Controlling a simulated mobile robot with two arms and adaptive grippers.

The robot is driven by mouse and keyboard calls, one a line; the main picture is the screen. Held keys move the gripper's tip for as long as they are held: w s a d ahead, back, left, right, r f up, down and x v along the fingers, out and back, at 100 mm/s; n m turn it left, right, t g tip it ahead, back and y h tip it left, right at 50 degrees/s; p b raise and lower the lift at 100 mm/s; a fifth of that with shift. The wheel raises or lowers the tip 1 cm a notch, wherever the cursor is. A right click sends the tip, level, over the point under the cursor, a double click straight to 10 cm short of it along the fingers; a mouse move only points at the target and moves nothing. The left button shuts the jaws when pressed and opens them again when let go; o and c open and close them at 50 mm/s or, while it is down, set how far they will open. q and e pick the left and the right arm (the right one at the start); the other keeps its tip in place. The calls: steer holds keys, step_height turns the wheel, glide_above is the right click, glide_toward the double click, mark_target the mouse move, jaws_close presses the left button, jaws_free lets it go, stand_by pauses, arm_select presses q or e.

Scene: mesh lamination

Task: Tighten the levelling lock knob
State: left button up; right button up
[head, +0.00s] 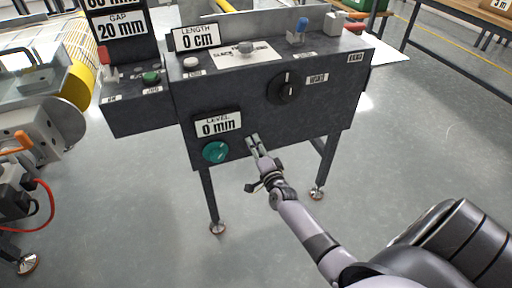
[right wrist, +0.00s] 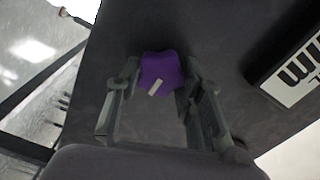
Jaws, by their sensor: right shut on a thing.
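The levelling lock knob is a purple lobed knob (right wrist: 162,72) with a white mark, on the dark front panel (right wrist: 225,40) in the right wrist view. My right gripper (right wrist: 162,80) is shut on it, one finger on each side. In the head view the right gripper (head: 254,142) reaches the lower front panel from below and hides the knob. A teal knob (head: 215,151) sits to its left, below the level display (head: 218,124), which reads 0 mm. My left gripper is not in view.
A black dial (head: 287,88) is higher on the panel. The length display (head: 196,37) reads 0 cm. Machine legs (head: 210,200) stand below the panel. A roller machine (head: 45,100) is at the left. The floor in front is clear.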

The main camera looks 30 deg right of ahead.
stand_by(0.4)
steer(key=o, duration=1.2)
steer(key=shift+c, duration=0.2)
steer(key=shift+s, duration=0.1)
steer(key=v, duration=1.1)
steer(key=shift+s+a, duration=0.2)
steer(key=shift+s, duration=0.2)
